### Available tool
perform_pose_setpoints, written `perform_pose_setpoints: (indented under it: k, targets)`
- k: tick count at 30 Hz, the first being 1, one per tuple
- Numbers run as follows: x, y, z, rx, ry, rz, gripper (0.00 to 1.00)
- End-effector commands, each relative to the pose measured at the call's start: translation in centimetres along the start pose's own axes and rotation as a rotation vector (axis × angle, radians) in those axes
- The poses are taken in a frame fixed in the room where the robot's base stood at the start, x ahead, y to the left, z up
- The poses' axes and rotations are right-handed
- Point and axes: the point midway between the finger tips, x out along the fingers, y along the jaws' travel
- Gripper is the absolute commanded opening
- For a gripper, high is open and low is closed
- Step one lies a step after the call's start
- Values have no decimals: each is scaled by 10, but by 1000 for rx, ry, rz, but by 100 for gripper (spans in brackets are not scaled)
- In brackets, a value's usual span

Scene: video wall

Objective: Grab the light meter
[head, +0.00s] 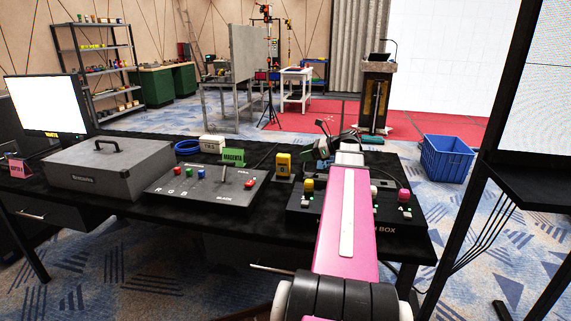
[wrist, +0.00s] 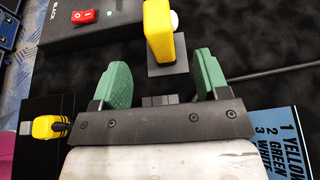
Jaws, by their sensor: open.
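The light meter (head: 283,164) is a small yellow block standing on a dark base on the black table. It is also in the wrist view (wrist: 158,30), where a white knob shows on its right side. My gripper (wrist: 164,72) is open, with its two green fingers apart and nothing between them. In the wrist view the meter is just beyond the fingertips, between their lines. In the head view my gripper (head: 320,148) is to the right of the meter, partly hidden by my pink arm.
A control panel (head: 200,190) with coloured knobs and a red switch is left of the meter. A green sign (head: 233,156) stands behind it. A black box (head: 405,215) with coloured plugs is under my arm. A cable (wrist: 265,72) lies near my right finger.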

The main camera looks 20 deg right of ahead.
Motion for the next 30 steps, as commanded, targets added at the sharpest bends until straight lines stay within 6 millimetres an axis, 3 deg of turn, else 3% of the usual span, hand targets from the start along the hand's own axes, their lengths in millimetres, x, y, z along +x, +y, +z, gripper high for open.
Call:
perform_pose_setpoints:
  k: [10,17,27,30]
  targets:
    - [45,0,0,-1,0,2,68]
    - [60,0,-1,0,0,1,68]
    - [102,2,-5,0,0,2,68]
    - [106,1,-5,0,0,0,68]
